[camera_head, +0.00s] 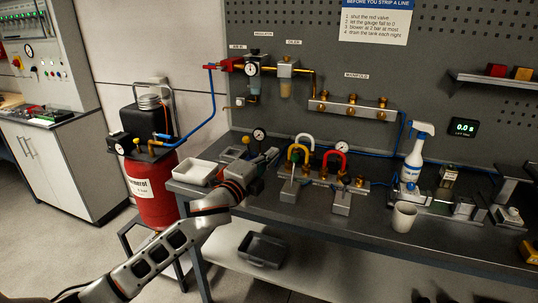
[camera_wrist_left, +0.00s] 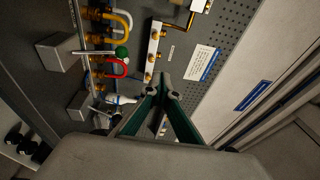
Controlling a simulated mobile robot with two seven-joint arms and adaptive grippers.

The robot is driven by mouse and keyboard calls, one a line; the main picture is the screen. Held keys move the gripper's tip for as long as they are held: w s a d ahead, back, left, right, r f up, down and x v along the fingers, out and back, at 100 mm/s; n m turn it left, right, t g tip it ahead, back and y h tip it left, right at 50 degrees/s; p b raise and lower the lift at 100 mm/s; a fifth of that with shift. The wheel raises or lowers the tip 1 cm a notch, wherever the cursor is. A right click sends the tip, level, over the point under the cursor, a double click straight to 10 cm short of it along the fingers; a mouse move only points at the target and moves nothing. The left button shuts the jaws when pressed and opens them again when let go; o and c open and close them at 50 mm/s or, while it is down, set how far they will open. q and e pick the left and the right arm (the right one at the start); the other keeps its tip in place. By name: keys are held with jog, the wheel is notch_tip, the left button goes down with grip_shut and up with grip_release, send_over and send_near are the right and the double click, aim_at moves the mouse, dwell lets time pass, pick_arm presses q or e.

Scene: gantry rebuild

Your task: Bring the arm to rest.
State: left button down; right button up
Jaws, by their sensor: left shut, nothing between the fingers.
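My left arm comes in from the lower left in the head view and reaches over the left end of the grey workbench (camera_head: 300,207). Its gripper (camera_head: 270,158) is beside the white tray and left of the coloured hose loops. It appears to be above the bench top, clear of the fittings. In the left wrist view the gripper's fingers (camera_wrist_left: 163,92) are shut and hold nothing. My right gripper does not show in either view.
A white tray (camera_head: 198,172) sits at the bench's left end. Coloured hoses (camera_head: 335,159), a spray bottle (camera_head: 413,160) and a white cup (camera_head: 404,216) stand to the right. A red tank (camera_head: 152,186) stands left of the bench. A dark bin (camera_head: 261,250) lies on the lower shelf.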

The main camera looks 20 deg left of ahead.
pick_arm(q)
jog(key=shift+s+a+r, duration=0.15)
jog(key=shift+s, duration=0.3)
jog(key=s+d+f+n+g, duration=0.15)
jog(key=s+f+n, duration=0.3)
jog(key=f, duration=0.95)
jog(key=s+a+f+n+g+y, duration=0.1)
jog(key=s+f+n+g, duration=0.5)
jog(key=s+f, duration=2.3)
jog(key=s+n+y, duration=0.1)
jog(key=s+n, duration=0.1)
jog(key=n, duration=0.4)
jog(key=shift+s, duration=0.15)
